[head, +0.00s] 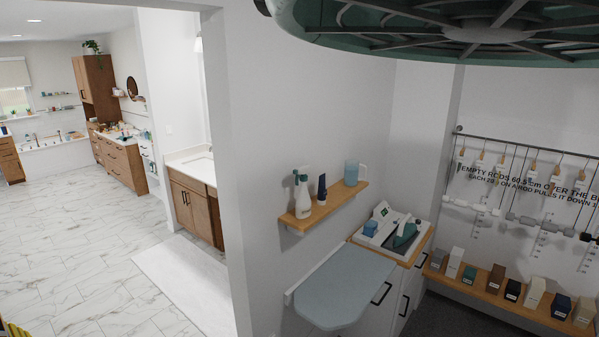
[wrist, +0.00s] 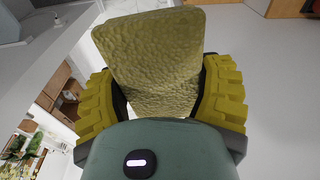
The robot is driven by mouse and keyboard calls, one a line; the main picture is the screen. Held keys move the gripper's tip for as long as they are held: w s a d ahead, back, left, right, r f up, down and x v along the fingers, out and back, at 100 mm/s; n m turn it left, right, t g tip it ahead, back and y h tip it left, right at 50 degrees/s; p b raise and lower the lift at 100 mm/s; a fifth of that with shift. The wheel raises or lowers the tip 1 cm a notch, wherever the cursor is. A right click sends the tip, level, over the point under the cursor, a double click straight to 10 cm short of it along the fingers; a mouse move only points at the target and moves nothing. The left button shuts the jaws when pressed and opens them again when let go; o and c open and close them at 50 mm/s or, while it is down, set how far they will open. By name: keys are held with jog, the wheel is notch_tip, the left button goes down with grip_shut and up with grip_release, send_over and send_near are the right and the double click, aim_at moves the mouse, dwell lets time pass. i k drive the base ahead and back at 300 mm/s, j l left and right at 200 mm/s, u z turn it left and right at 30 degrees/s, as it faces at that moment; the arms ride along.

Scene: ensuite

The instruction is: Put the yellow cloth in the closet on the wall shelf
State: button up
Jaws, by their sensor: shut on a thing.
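The yellow cloth (wrist: 150,60), a folded olive-yellow block with a bumpy texture, is in the wrist view. My gripper (wrist: 158,95) is shut on it, with a ribbed yellow finger pad on each side. The cloth stands out beyond the fingers. The wooden wall shelf (head: 329,207) is on the white wall in the head view. It holds a white spray bottle (head: 302,197) at its left, a dark blue tube (head: 322,188) in the middle and a light blue cup (head: 351,173) at its right. The cloth is not clearly visible in the head view.
Below the shelf, a grey-blue ironing board (head: 350,285) juts from the wall. An iron (head: 404,235) stands on the counter behind it. A lower wooden shelf (head: 480,288) with several boxes and hanging rods is at the right. Marble floor (head: 90,240) lies open at left.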

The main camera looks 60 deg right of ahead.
aim_at(335, 193)
jog(key=l, duration=1)
jog(key=l+u, duration=0.1)
jog(key=l, duration=0.9)
jog(key=k+l+u, duration=0.1)
jog(key=l, duration=0.9)
jog(key=k+l, duration=0.1)
jog(key=l, duration=0.9)
